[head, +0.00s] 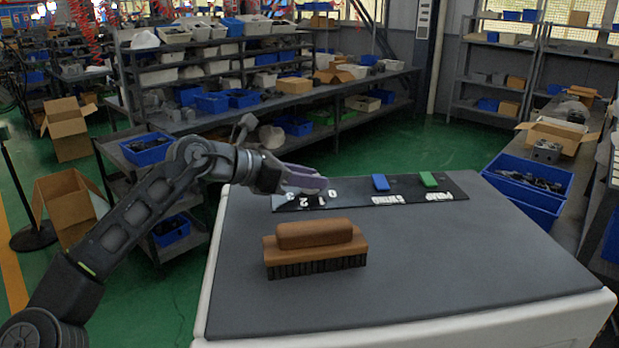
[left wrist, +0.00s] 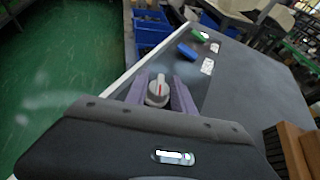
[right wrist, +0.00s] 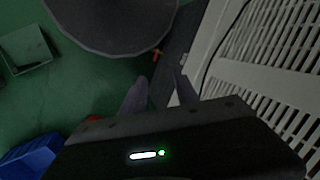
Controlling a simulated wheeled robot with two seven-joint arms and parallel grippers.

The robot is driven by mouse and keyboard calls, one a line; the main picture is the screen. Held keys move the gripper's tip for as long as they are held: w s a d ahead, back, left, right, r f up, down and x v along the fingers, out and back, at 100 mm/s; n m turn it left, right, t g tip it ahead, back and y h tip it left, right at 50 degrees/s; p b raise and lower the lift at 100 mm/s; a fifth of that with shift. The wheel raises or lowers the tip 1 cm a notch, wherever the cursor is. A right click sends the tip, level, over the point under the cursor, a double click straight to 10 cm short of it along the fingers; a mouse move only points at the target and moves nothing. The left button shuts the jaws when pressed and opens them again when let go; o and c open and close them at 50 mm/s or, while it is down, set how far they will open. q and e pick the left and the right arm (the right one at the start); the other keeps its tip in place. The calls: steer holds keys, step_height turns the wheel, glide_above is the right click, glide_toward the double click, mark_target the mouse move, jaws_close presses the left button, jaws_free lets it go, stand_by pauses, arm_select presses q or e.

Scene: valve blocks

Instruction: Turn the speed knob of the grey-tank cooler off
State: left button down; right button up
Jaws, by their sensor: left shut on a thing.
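The grey speed knob (left wrist: 153,101) with a red mark sits between my left fingers in the left wrist view. My left gripper (left wrist: 170,90) is shut on it. In the head view my left gripper (head: 318,183) is over the left end of the dark control panel (head: 350,187) and hides the knob. White numerals show on the panel there; which one the red mark points at I cannot tell. The panel lies along the far edge of the cooler's grey top (head: 450,270). My right gripper (right wrist: 160,80) is open and empty beside the cooler's white slatted side (right wrist: 255,70).
A blue switch (head: 380,182) and a green switch (head: 428,179) are on the panel right of the knob. A wooden brush (head: 315,248) lies on the cooler's top, nearer me. The right part of the top is clear. Blue bins (head: 528,185) stand beyond the right edge.

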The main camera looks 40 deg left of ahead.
stand_by(0.4)
arm_select(q)
steer(key=c, duration=1.2)
jaws_free()
steer(key=shift+o, duration=0.2)
steer(key=shift+s, duration=0.15)
steer(key=b+v, duration=0.2)
steer(key=v, duration=0.4)
steer(key=shift+s+a, duration=0.25)
steer(key=shift+s+a+r, duration=0.15)
steer(key=shift+s+r, duration=0.15)
steer(key=shift+s, duration=0.15)
